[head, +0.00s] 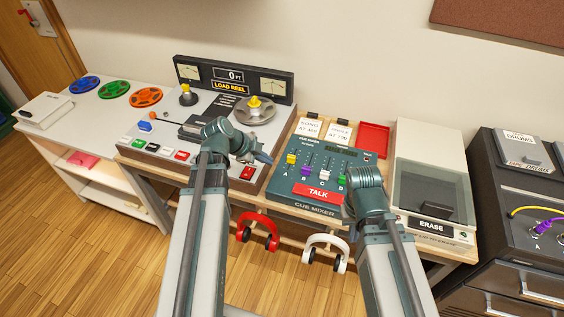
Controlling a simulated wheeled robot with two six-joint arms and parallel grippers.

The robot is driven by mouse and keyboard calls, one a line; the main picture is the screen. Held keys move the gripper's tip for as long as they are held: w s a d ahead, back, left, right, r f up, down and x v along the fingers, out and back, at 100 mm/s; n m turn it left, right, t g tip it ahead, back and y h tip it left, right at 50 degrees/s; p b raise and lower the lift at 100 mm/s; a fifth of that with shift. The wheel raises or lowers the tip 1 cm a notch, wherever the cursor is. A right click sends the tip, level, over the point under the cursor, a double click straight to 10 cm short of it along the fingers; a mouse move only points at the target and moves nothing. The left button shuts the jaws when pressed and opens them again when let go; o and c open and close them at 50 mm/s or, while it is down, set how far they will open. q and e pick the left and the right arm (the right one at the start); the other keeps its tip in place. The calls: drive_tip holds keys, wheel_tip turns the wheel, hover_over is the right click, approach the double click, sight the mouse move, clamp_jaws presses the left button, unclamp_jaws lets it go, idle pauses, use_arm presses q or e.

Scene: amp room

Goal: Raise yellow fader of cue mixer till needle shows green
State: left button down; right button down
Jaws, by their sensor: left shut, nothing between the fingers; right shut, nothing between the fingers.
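The teal cue mixer (312,207) sits on the wooden bench at centre right. Its yellow fader (291,159) is the leftmost, above letter A, and stands near the upper part of the panel. Purple (305,171), white (324,175) and green (341,180) faders are to its right, lower in the picture. A dark strip (344,151) lies along the mixer's top; no needle can be read on it. My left gripper (263,157) is shut and empty, just left of the yellow fader, apart from it. My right gripper (350,210) is shut and empty at the mixer's right front.
A tape machine (238,152) with two needle meters (190,72) stands left of the mixer. A red tray (373,139) and cards lie behind the mixer. The ERASE box (430,150) stands to its right. Red (259,236) and white (324,246) headphones hang at the bench front.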

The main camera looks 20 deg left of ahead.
sight(291, 160)
use_arm(q)
drive_tip(key=b+x, duration=0.8)
drive_tip(key=x, duration=0.2)
drive_tip(key=shift+f, duration=0.35)
drive_tip(key=w, duration=0.2)
drive_tip(key=shift+w+r, duration=0.35)
drive_tip(key=shift+r, duration=0.05)
drive_tip(key=shift+w, duration=0.65)
drive_tip(key=shift+w+d, duration=0.1)
drive_tip(key=shift+w, duration=0.6)
drive_tip(key=shift+s, duration=0.15)
